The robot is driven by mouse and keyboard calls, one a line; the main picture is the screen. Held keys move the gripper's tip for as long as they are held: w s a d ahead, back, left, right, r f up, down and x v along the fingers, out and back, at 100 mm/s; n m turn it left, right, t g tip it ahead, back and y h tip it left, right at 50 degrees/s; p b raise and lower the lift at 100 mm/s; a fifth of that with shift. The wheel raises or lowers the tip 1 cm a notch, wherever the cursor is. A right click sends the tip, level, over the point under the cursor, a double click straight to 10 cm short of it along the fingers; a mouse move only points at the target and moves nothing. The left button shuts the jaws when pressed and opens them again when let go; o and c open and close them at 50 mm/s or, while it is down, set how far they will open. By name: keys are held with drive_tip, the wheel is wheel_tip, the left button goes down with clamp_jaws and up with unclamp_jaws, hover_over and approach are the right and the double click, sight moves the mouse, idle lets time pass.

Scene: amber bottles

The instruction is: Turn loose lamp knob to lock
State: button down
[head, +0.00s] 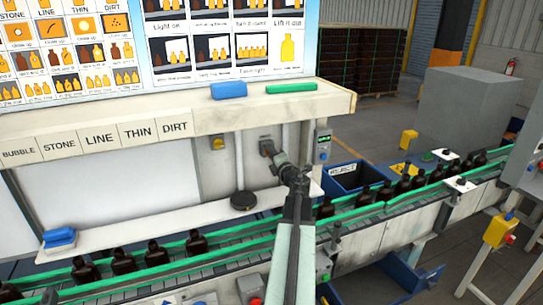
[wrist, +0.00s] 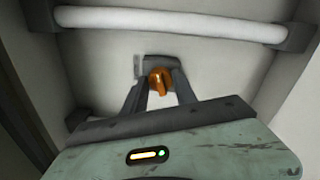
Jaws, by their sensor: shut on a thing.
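The orange lamp knob (wrist: 159,80) sits on a small grey mount on the pale back wall, in the middle of the wrist view. My gripper (wrist: 158,88) is shut on it, one dark finger on each side. In the head view my gripper (head: 270,152) reaches the right-hand wall plate (head: 265,137) inside the inspection booth, and it hides the knob there. A white lamp tube (wrist: 170,19) runs across the top of the wrist view between two dark end holders.
A yellow knob (head: 218,143) is on a plate to the left. A round black disc (head: 243,201) lies on the ledge below. A green-railed conveyor (head: 180,252) carries amber bottles in front. A blue reject bin (head: 355,177) stands right.

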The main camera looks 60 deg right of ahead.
drive_tip(key=shift+w+m, duration=0.1)
drive_tip(key=shift+m, duration=1.5)
drive_tip(key=c, duration=1)
unclamp_jaws()
drive_tip(key=v, duration=0.7)
drive_tip(key=shift+s+a, duration=0.25)
drive_tip(key=shift+s, duration=0.05)
